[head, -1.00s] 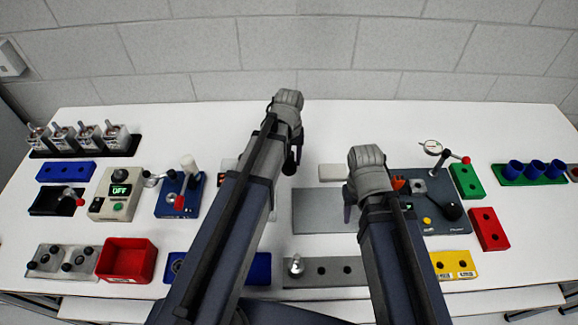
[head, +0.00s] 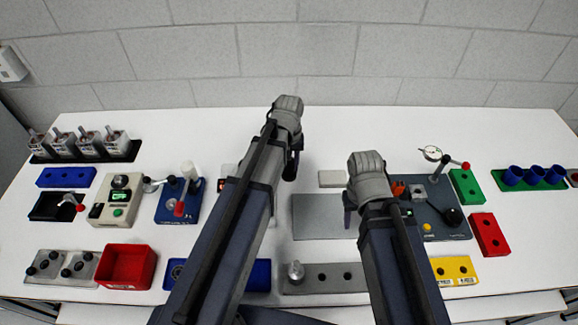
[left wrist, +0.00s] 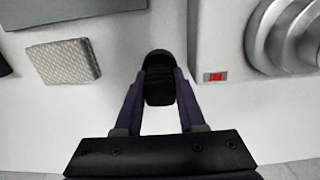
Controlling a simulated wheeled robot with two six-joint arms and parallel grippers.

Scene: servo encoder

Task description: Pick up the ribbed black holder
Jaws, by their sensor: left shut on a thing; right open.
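The ribbed black holder (left wrist: 158,85) is in the left wrist view, upper middle, between the two purple fingers of my left gripper (left wrist: 159,82). The fingers are shut on its sides, and its ribbed face shows between them. In the head view my left gripper (head: 292,160) is over the middle of the table, and my arm hides part of what lies beneath. I cannot tell how far the holder is from the table. My right gripper (head: 348,205) is open beside the grey mat and looks empty, though the forearm partly covers it.
A textured pale block (left wrist: 67,61) and a machine with a red switch (left wrist: 215,77) flank the holder. The grey mat (head: 318,215), a dark blue fixture (head: 450,222) and a perforated grey bar (head: 325,279) surround my arms.

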